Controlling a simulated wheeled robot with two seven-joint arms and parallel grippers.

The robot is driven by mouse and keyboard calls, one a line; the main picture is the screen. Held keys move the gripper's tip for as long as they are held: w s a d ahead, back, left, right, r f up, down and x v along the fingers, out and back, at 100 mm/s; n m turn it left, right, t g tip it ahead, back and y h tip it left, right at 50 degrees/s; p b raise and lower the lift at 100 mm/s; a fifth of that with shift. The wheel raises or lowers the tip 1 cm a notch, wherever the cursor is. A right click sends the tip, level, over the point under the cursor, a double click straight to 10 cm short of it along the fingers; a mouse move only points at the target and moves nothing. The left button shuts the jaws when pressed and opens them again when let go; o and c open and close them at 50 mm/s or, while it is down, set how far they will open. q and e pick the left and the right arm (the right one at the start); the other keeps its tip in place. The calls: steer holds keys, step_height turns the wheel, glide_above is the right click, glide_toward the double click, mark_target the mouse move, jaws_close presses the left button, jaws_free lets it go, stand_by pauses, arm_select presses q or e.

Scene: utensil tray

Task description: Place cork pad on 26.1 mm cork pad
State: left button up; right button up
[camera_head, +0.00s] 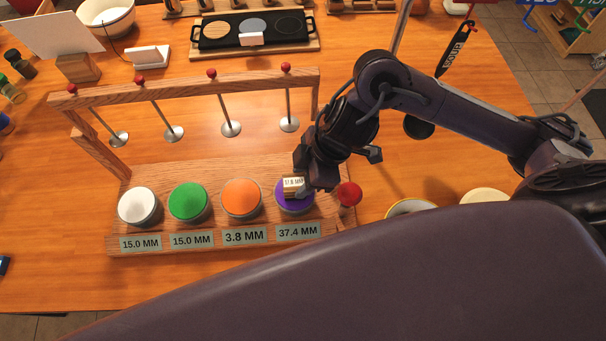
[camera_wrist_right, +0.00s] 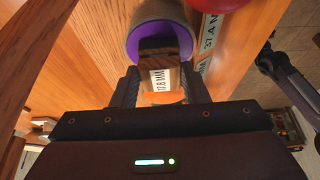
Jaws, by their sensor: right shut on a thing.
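My right gripper (camera_head: 302,186) is shut on a small wooden block (camera_head: 292,184) with a white label that seems to end in "7.8 MM". In the right wrist view the block (camera_wrist_right: 158,60) sits between the fingers (camera_wrist_right: 165,88). The block is over the purple-topped round pad (camera_head: 294,203); I cannot tell whether they touch. This pad's plate reads 37.4 MM. Left of it on the wooden rack are orange (camera_head: 241,196), green (camera_head: 187,200) and white (camera_head: 137,204) pads, with plates 3.8, 15.0 and 15.0 MM. I see no 26.1 mm label. My left gripper is not in view.
A wooden bar (camera_head: 190,85) with several red-knobbed rods stands behind the pads. A red knob (camera_head: 349,194) is right of the purple pad. A black tray (camera_head: 253,29) with discs is at the back. Bare table lies at the left front.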

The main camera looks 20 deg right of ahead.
steer(key=shift+f, duration=0.1)
steer(key=shift+f, duration=0.1)
steer(key=o, duration=0.9)
steer(key=p+v, duration=0.1)
steer(key=v, duration=1.1)
steer(key=shift+d+r, duration=0.1)
steer(key=shift+r, duration=0.15)
steer(key=shift+s, duration=0.1)
